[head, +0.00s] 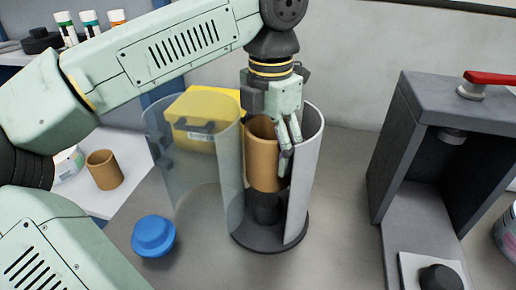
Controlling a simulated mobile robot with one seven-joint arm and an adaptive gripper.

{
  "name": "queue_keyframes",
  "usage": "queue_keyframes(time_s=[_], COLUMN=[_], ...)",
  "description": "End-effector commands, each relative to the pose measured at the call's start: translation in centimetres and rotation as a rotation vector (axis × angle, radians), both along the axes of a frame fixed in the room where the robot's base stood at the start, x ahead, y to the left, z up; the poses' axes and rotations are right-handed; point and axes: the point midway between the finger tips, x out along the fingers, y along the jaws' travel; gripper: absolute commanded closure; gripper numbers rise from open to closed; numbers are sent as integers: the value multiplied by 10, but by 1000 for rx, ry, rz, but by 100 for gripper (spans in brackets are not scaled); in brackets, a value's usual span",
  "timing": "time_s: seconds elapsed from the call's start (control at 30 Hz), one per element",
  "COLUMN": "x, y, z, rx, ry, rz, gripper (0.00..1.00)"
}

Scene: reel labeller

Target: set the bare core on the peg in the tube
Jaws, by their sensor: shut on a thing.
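The bare core (263,165) is a plain brown cardboard cylinder, upright inside the grey tube (308,165). My gripper (287,150) reaches down into the tube from above and is shut on the core's right wall. The dark peg (268,207) stands on the tube's round black base, directly under the core. The core's lower edge is at about the peg's top; I cannot tell whether the peg has entered it. The tube's clear curved door (190,150) stands swung open to the left.
A grey press with a red lever (490,78) stands at the right. A blue knobbed cap (153,236) lies on the bench at the left front. A yellow box (203,115) is behind the clear door. Another brown core (104,170) stands on a white surface at the left.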

Motion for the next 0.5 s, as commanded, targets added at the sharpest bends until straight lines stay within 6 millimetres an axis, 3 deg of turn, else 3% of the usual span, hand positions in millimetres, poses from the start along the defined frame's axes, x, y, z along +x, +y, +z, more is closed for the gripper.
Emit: queue_keyframes(time_s=[0.17,0.5], x=[1,1], y=[-1,-1], z=[-3,-28], rx=[1,1], ry=[-1,-1], rz=[-5,-5], gripper=[54,54])
